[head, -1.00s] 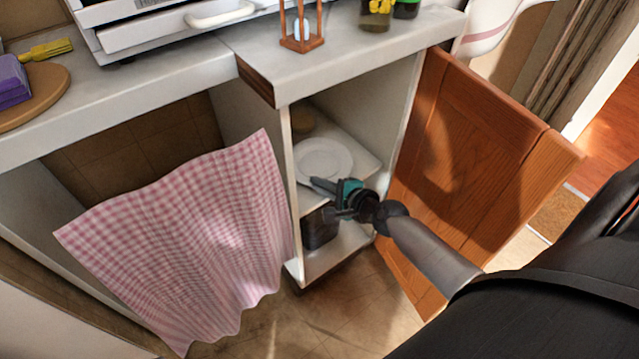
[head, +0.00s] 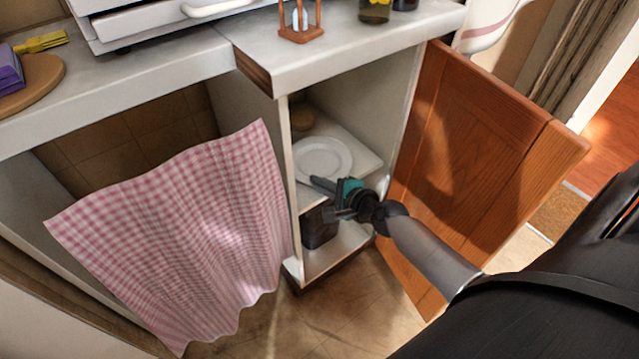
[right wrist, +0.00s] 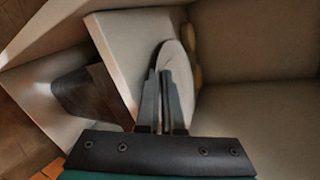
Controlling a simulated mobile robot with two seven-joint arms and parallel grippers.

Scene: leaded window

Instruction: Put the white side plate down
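The white side plate (head: 323,157) is inside the open cabinet, flat and level at the upper shelf (head: 368,160). I cannot tell whether its underside touches the shelf. My right gripper (head: 328,186) reaches in from the right, at the plate's near rim. In the right wrist view the two fingers (right wrist: 162,100) are close together, one on each side of the plate's rim (right wrist: 184,85), and appear shut on it. The fingers hide part of the rim. My left gripper is not in view.
A pink checked curtain (head: 185,235) hangs left. The worktop (head: 340,50) overhangs the shelf.

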